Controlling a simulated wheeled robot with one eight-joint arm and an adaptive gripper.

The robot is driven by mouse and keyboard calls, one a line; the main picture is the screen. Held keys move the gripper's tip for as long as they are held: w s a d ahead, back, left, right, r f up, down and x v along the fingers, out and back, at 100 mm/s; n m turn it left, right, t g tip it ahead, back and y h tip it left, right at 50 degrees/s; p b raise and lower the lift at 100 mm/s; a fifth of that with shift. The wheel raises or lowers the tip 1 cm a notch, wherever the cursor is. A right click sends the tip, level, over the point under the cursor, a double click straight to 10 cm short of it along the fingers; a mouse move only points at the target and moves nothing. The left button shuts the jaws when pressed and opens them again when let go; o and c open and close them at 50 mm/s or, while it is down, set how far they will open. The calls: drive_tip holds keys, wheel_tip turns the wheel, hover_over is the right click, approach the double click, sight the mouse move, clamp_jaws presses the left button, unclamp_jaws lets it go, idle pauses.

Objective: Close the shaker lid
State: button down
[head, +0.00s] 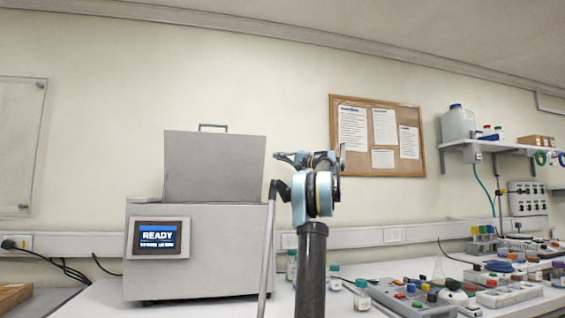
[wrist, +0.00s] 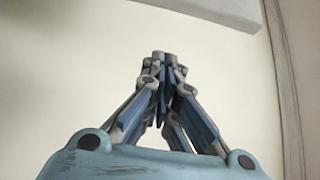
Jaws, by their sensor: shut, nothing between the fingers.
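The shaker (head: 195,255) is a grey box on the bench at the left of the head view. Its grey lid (head: 213,167) stands raised and open at the back, with a dark handle (head: 213,126) on its top edge. The shaker's screen (head: 158,238) reads READY. My gripper (wrist: 162,58) is shut and empty, its fingertips together in the wrist view. In the head view my arm is raised to the right of the lid, apart from it. A grey edge at the top of the wrist view may be part of the lid; I cannot tell.
Small bottles (head: 361,295) stand on the white bench right of the shaker. Control boxes (head: 415,298) and other lab items crowd the bench farther right. A corkboard (head: 378,137) and a shelf (head: 500,143) are on the wall. Air above the shaker's front is clear.

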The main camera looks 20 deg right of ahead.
drive_tip(key=x, duration=0.6)
drive_tip(key=shift+s+a+f, duration=0.1)
drive_tip(key=shift+s+f, duration=0.15)
drive_tip(key=shift+s, duration=0.4)
drive_tip(key=shift+s+f, duration=0.25)
drive_tip(key=shift+s, duration=0.4)
drive_tip(key=shift+s+f, duration=0.2)
drive_tip(key=shift+s, duration=0.45)
